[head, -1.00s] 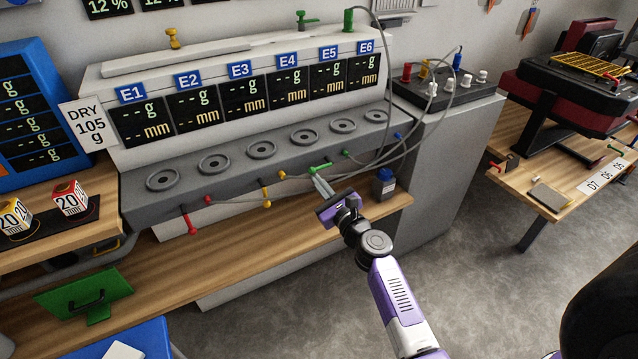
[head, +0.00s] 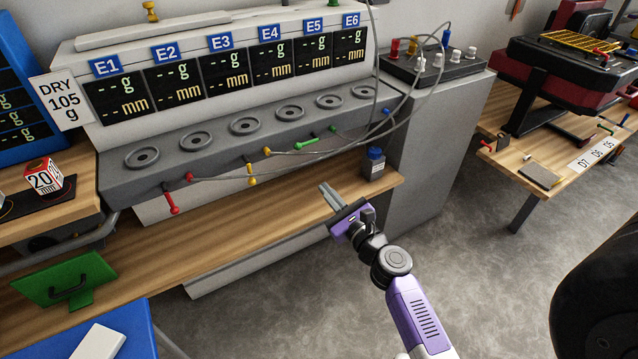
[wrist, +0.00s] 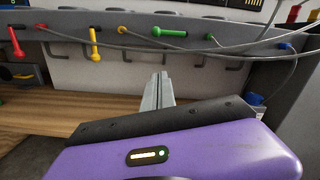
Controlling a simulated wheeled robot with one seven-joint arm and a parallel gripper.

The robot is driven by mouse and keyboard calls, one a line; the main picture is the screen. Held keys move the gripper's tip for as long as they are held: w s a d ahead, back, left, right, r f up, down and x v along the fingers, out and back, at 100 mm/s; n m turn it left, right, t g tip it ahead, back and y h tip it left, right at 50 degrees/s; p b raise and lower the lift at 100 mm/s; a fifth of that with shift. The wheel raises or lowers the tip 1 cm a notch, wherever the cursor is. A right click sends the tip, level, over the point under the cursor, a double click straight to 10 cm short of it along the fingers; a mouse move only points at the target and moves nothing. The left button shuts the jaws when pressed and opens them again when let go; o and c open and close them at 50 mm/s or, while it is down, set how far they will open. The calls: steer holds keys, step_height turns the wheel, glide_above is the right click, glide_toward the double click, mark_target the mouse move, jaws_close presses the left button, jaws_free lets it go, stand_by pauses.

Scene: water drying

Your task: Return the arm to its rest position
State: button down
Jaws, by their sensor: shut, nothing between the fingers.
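My gripper (head: 329,192) is in front of the grey machine, above the front part of the wooden bench (head: 225,234). Its two grey fingers are together with nothing between them. In the wrist view the closed fingers (wrist: 157,92) point at the machine's white lower front, below the row of coloured plugs. The fingers appear clear of the plugs and cables. My purple and black arm reaches in from the lower right of the head view.
The grey machine (head: 148,184) has red, yellow and green plugs with cables along its front. A dark bottle with a blue cap (head: 374,165) stands right of my gripper. A green panel (head: 65,279) is at left. Open floor (head: 470,230) lies to the right.

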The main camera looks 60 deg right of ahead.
steer(key=shift+s+a, duration=0.25)
steer(key=shift+s, duration=0.15)
steer(key=s+a+r+m+y, duration=0.25)
steer(key=s+a+m, duration=0.45)
steer(key=a+m, duration=0.4)
steer(key=s+a+r+m+g+y, duration=0.1)
steer(key=s+a+m+y, duration=0.3)
steer(key=s+a+m, duration=0.6)
steer(key=s+a+r+m+y, duration=0.25)
steer(key=s+a+m, duration=0.25)
steer(key=a+m, duration=0.75)
step_height(320, 180, up, 15)
steer(key=p, duration=1.5)
steer(key=shift+f+y, duration=0.15)
steer(key=shift+y, duration=0.15)
